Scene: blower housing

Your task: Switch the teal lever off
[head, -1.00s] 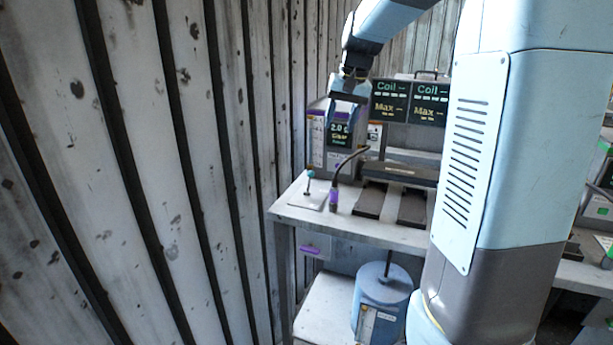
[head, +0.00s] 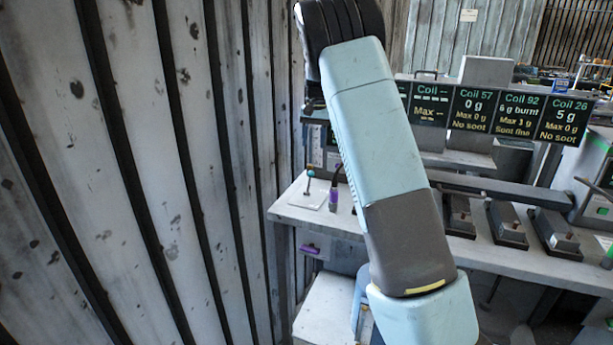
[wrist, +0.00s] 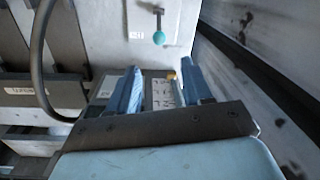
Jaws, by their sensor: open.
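The teal lever (head: 310,174) is a thin stalk with a round teal knob, standing on a white plate (head: 312,199) at the bench's left end. In the wrist view its knob (wrist: 159,38) shows beyond my gripper (wrist: 160,88), near the top centre. My gripper's two blue fingers are apart, and neither touches the knob. In the head view my arm crosses the middle, and I cannot make out the fingers there.
A dark cable with a purple end (head: 333,196) stands just right of the lever plate. Several coil display screens (head: 478,109) line the back of the bench (head: 420,232). A streaked panel wall (head: 150,180) rises close on the left.

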